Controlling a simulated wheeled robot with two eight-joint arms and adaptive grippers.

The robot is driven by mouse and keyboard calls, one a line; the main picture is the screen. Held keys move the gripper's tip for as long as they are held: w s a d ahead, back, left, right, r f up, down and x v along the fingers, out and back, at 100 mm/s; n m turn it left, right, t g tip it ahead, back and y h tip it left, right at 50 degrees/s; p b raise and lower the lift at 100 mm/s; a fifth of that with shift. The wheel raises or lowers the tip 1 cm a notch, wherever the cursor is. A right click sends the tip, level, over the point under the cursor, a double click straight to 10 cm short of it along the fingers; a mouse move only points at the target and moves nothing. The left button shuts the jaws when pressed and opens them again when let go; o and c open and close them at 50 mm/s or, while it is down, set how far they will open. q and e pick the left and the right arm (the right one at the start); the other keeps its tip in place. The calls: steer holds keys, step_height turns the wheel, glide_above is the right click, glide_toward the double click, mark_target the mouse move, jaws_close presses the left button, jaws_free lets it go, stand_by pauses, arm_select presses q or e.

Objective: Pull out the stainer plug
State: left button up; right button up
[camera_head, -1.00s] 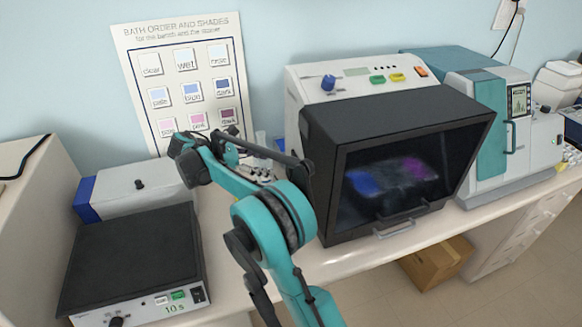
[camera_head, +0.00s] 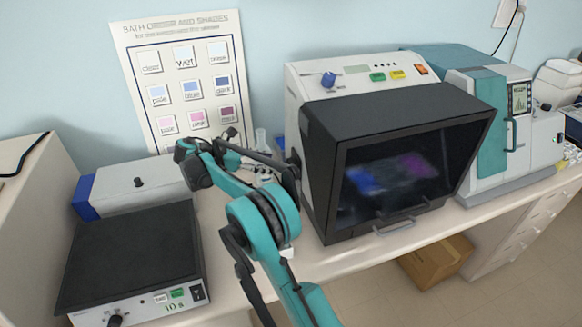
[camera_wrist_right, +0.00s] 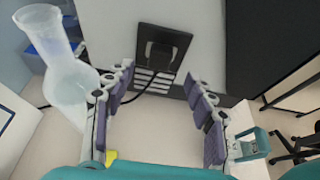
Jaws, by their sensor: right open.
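The stainer (camera_head: 320,185) is the white machine with a black hood and dark window. In the right wrist view its pale side panel (camera_wrist_right: 215,30) carries a black socket with the black plug (camera_wrist_right: 160,52) seated in it. A dark cord (camera_wrist_right: 135,97) hangs from the plug. My right gripper (camera_wrist_right: 158,82) is open and empty, facing the panel, with its fingers reaching out below and to either side of the plug. In the head view, my right gripper (camera_head: 262,172) is at the stainer's left side, partly hidden by my arm. My left gripper is not in view.
A glass flask (camera_wrist_right: 68,75) stands close to my left-hand finger in the right wrist view. In the head view, a flat black-topped device (camera_head: 130,250) and a white box (camera_head: 135,190) stand left. A teal and white machine (camera_head: 480,120) stands right of the stainer.

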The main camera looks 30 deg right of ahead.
mark_target(288, 165)
steer(key=shift+b+x, duration=0.75)
steer(key=shift+x, duration=2.6)
jaws_close()
steer(key=shift+a, duration=0.1)
steer(key=shift+w+a, duration=0.25)
steer(key=shift+a, duration=0.7)
steer(key=shift+w+a, duration=0.25)
steer(key=shift+a, duration=0.7)
steer(key=shift+w+a, duration=0.25)
steer(key=shift+a, duration=0.7)
